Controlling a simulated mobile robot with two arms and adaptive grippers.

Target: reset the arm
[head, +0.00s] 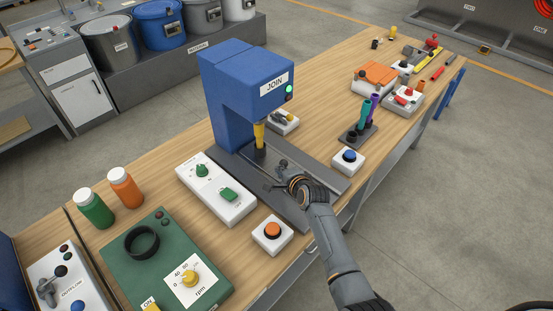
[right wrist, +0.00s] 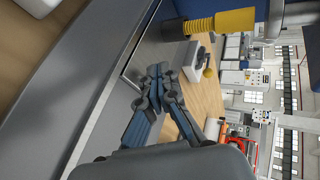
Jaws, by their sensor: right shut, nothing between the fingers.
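My right arm reaches in from the lower right in the head view. Its gripper (head: 278,178) is over the grey base plate of the blue JOIN machine (head: 228,100). In the right wrist view its fingers (right wrist: 158,74) are closed together with nothing between them. A yellow ribbed conduit piece (head: 259,134) stands upright under the machine's head on a dark holder (head: 256,153), apart from the gripper. The yellow piece also shows in the right wrist view (right wrist: 232,22). My left gripper is not in view.
Beside the plate are a white control box with green knobs (head: 232,207), an orange button box (head: 272,233) and a blue button box (head: 348,159). A dark rack (head: 352,139) holds coloured tubes. Green (head: 95,210) and orange bottles (head: 126,188) stand at left. Open floor lies right of the table.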

